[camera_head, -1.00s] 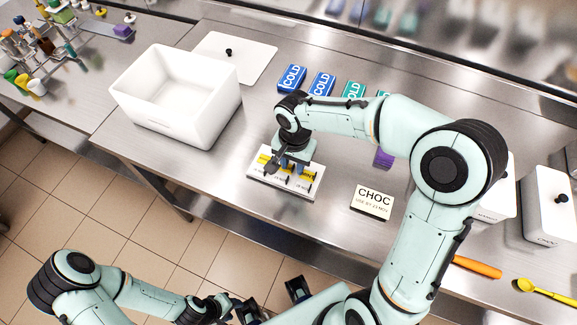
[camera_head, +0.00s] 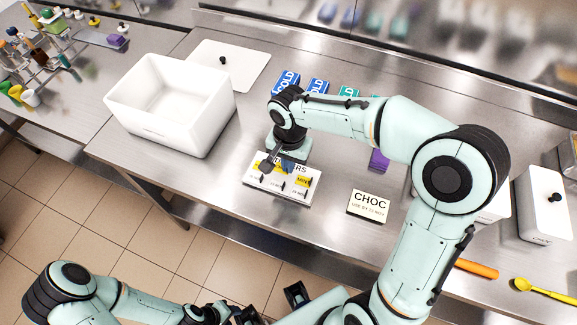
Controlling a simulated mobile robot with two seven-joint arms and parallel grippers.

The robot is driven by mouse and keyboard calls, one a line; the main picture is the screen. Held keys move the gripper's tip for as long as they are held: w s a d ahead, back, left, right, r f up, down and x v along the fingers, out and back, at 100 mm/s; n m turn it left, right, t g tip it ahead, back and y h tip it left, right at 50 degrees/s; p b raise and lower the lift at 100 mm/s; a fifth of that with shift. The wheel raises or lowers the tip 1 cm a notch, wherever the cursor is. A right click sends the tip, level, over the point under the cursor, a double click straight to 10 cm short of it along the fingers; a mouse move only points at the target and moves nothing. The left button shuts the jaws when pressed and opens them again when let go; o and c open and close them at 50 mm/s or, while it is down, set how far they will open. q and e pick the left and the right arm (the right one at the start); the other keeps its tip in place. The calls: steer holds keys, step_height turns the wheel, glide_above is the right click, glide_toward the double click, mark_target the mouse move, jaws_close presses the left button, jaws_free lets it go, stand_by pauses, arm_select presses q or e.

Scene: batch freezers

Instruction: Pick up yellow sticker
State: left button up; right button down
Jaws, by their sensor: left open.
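A white board (camera_head: 259,184) lies on the steel counter with black marks and yellow stickers on it. One yellow sticker (camera_head: 304,182), with lettering that seems to read MINT, shows at the board's right. More yellow (camera_head: 261,158) shows at its upper left, partly behind my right gripper. My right gripper (camera_head: 279,168) points down over the middle of the board; its fingertips are small and partly hidden, so I cannot tell whether they hold anything. My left gripper (camera_head: 270,306) is open and empty at the bottom edge, in front of the counter.
A white open box (camera_head: 165,128) stands left of the board, with a white lid (camera_head: 240,57) behind it. Blue and teal COLD packs (camera_head: 317,87) lie behind my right arm. A CHOC card (camera_head: 369,206) and a purple block (camera_head: 379,160) are to the right. An orange-handled tool (camera_head: 477,269) lies farther right.

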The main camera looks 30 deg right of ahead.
arm_select(q)
steer(key=w+r+p, duration=0.4)
steer(key=r, duration=0.2)
steer(key=shift+p, duration=0.3)
arm_select(e)
step_height(320, 180, up, 20)
arm_select(q)
steer(key=shift+w+r+t+p, duration=0.4)
steer(key=shift+w+r+p, duration=0.55)
steer(key=shift+w+r, duration=0.3)
arm_select(e)
steer(key=shift+r, duration=1.55)
steer(key=shift+f, duration=0.15)
